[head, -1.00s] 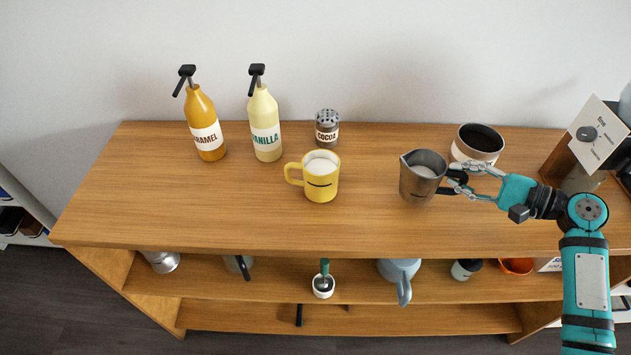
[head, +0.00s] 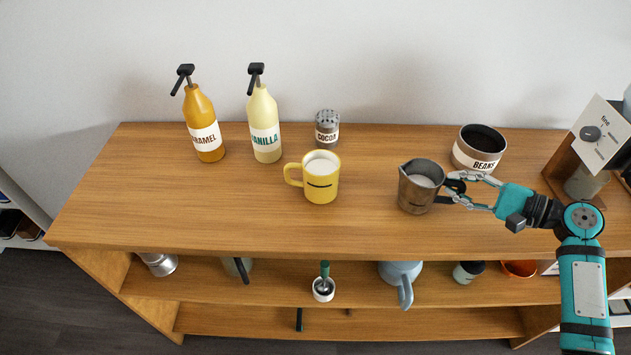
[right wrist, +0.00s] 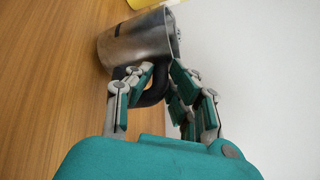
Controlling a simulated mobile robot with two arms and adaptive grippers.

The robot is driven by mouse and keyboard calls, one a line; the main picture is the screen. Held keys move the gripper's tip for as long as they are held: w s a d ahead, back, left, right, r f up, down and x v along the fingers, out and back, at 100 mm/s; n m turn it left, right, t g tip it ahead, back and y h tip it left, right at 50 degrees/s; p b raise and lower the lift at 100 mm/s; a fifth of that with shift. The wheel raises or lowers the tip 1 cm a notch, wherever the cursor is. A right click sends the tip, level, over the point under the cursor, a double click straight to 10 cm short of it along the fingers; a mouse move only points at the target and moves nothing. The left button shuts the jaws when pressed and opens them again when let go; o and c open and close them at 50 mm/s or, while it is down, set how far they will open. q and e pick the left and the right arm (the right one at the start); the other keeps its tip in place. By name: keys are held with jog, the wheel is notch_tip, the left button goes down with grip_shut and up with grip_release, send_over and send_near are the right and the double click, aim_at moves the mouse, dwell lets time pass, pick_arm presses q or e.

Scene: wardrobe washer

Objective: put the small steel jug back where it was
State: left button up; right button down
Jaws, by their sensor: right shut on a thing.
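The small steel jug (head: 415,190) is upright at the right of the wooden top in the head view, with white liquid inside. My right gripper (head: 456,190) comes from the right and is shut on the jug's dark handle. In the right wrist view the steel jug (right wrist: 138,42) is ahead of the fingers, and the right gripper (right wrist: 160,82) has its fingers around the handle. Whether the jug's base touches the wood I cannot tell. My left gripper does not show.
A yellow mug (head: 321,186) with white liquid stands left of the jug. The beans bowl (head: 479,158) is close behind right. The cocoa shaker (head: 327,128), vanilla bottle (head: 264,130) and caramel bottle (head: 205,130) stand at the back. A grinder (head: 590,150) is far right. Front and left wood is clear.

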jog(key=shift+f, duration=0.55)
jog(key=c, duration=1.2)
grip_release()
jog(key=shift+o, duration=0.6)
jog(key=shift+o, duration=1.2)
jog(key=shift+s+d, duration=0.1)
jog(key=shift+d, duration=0.05)
jog(key=v, duration=1.1)
jog(key=shift+s+d, duration=0.25)
